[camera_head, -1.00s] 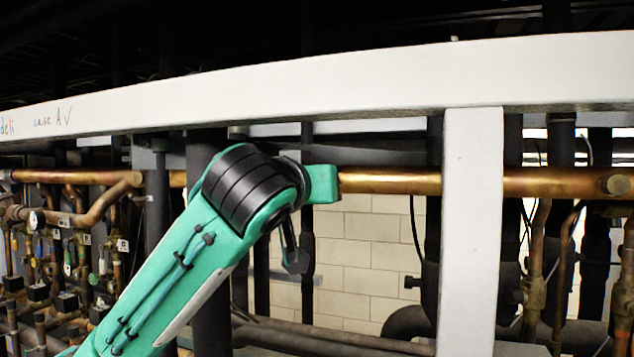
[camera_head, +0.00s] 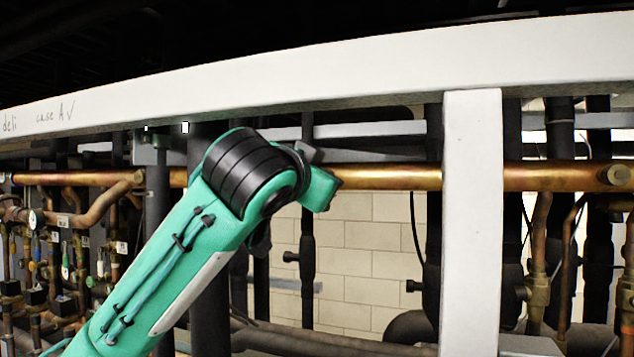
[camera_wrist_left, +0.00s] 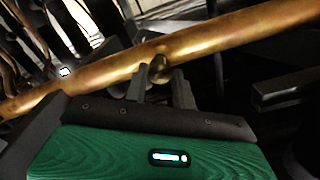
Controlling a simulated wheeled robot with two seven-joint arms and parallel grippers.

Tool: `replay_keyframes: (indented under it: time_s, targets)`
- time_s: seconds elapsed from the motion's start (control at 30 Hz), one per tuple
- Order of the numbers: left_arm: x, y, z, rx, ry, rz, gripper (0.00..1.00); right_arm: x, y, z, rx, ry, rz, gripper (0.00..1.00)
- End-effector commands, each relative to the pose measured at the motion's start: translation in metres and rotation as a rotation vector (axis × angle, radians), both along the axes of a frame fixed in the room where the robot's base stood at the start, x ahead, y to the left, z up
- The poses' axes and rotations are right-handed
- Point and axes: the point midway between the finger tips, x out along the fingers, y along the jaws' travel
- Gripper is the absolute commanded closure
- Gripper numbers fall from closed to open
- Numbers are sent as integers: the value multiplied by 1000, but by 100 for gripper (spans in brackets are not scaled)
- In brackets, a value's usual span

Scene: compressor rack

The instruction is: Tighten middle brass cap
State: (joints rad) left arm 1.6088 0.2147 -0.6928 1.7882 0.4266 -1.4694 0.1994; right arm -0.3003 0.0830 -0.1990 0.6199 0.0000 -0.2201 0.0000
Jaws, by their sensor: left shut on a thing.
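The copper pipe (camera_head: 400,177) runs across the head view, and it crosses the left wrist view (camera_wrist_left: 225,38) on a slant. A small round brass cap (camera_wrist_left: 160,68) sits on the pipe in the left wrist view. My left gripper (camera_wrist_left: 163,84) has its two dark fingers on either side of this cap, shut on it. In the head view my green and black left arm covers the pipe there, hiding the cap and fingers. Another round brass cap (camera_head: 616,175) shows at the pipe's far right. My right gripper is in neither view.
A white beam (camera_head: 300,82) crosses above the pipe, and a white post (camera_head: 471,220) stands right of my left arm. Copper pipes and valves (camera_head: 65,255) crowd the left. Dark vertical pipes and a block wall (camera_head: 350,260) lie behind.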

Motion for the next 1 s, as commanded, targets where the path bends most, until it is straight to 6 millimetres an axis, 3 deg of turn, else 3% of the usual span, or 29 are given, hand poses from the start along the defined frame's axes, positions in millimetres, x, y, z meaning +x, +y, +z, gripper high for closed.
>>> replay_keyframes:
  time_s: [0.63, 0.67, 0.73, 1.0]
  targets:
    - [0, 0, 1, 54, -20, 0, 97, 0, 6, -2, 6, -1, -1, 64]
    - [0, 0, 1, 54, -20, 0, 68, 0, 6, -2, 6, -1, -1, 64]
    - [0, 0, 1, 54, -20, 0, 54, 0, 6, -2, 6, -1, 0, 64]
    - [0, 0, 0, 55, -19, -1, 52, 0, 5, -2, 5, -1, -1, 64]
